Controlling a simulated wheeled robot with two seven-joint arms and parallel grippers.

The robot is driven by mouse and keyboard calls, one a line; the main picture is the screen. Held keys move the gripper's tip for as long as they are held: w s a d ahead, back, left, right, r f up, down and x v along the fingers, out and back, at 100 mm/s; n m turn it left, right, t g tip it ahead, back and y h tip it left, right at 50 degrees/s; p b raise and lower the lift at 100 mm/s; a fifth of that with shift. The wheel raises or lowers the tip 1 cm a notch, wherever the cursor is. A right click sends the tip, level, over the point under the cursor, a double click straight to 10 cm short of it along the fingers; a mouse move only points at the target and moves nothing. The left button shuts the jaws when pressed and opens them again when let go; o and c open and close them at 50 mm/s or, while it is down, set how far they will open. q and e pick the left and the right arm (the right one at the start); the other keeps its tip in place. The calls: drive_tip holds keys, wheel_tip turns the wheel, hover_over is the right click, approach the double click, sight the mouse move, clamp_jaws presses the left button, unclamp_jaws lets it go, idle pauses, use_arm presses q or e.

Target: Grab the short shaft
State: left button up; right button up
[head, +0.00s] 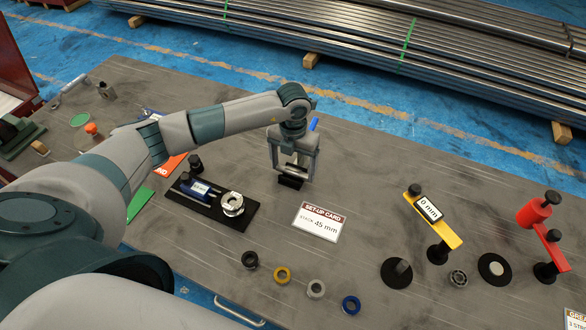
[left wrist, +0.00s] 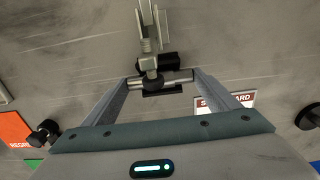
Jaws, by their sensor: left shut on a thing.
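My left gripper (head: 291,172) reaches down to the table near its middle, left of the upper part of the set-up card. In the left wrist view its two fingers (left wrist: 161,80) stand at either end of a short bright metal shaft (left wrist: 178,78) and are shut on it. The shaft lies crosswise between the fingertips, close to a small black block (head: 290,183). I cannot tell whether the shaft touches the block. My right gripper is not in view.
A black fixture (head: 212,218) with a metal ring stands left of the gripper. A set-up card (head: 319,222) reading 45 mm lies to the right. Several loose rings lie nearer me. A yellow bar (head: 432,218) and a red piece (head: 534,213) stand further right.

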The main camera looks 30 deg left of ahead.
sight(293, 171)
use_arm(q)
drive_tip(key=shift+w+r, duration=0.1)
drive_tip(key=shift+r, duration=0.25)
drive_tip(key=r+b, duration=0.2)
drive_tip(key=r, duration=0.1)
drive_tip(key=shift+s+d, duration=0.1)
drive_tip(key=shift+s, duration=0.3)
drive_tip(key=s+d+r+b, duration=0.3)
drive_tip(key=s+r, duration=0.4)
drive_tip(key=s, duration=0.3)
drive_tip(key=shift+s+d+b, duration=0.15)
drive_tip(key=shift+s+b, duration=0.1)
drive_tip(key=shift+b, duration=0.4)
